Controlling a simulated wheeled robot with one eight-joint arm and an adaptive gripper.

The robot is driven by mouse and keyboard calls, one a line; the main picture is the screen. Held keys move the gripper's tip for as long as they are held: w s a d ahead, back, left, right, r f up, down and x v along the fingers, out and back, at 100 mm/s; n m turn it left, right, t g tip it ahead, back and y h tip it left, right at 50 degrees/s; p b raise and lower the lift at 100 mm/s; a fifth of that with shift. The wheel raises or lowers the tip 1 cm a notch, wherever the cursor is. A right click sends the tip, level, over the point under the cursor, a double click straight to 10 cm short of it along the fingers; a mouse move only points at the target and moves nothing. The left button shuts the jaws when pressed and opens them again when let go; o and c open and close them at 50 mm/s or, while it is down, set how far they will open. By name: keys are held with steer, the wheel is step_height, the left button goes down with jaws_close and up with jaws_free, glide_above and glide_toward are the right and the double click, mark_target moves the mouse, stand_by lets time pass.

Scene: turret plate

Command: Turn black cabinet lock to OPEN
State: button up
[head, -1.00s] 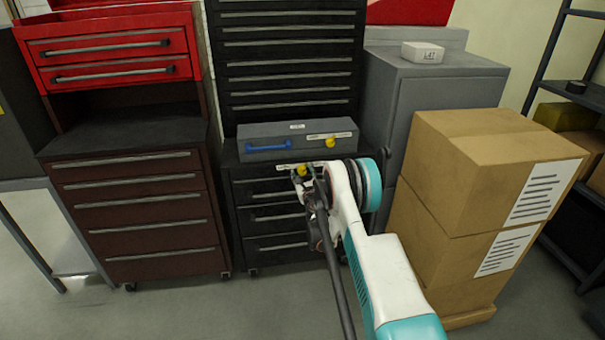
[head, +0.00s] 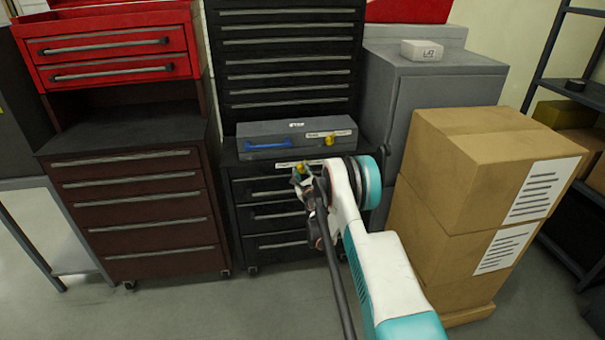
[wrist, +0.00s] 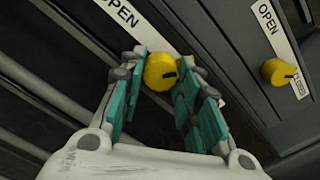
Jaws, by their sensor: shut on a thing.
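The black cabinet (head: 243,222) stands in the middle of the head view. Its yellow lock knob (wrist: 160,72) sits between my gripper's teal fingers in the wrist view, with a dark mark on its face running toward the right finger. It also shows as a small yellow spot in the head view (head: 299,169). A white strip reading OPEN (wrist: 115,12) lies at the upper left of the knob; the strip's other end is hidden. My gripper (wrist: 161,80) is shut on the knob, a finger on each side. In the head view my arm partly hides the cabinet's right side.
A grey box (head: 275,149) with a blue handle lies on the black cabinet, close above my gripper. It has its own yellow knob (wrist: 277,71) and OPEN label (wrist: 268,22). Stacked cardboard boxes (head: 460,190) stand right of my arm. A dark red cabinet (head: 140,215) stands left.

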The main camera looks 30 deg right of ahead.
steer(key=n, duration=1.1)
steer(key=shift+n, duration=2.1)
steer(key=o, duration=1.1)
steer(key=shift+c, duration=0.2)
steer(key=shift+s, duration=0.15)
steer(key=v, duration=0.7)
steer(key=shift+a, duration=0.15)
steer(key=shift+s, duration=0.1)
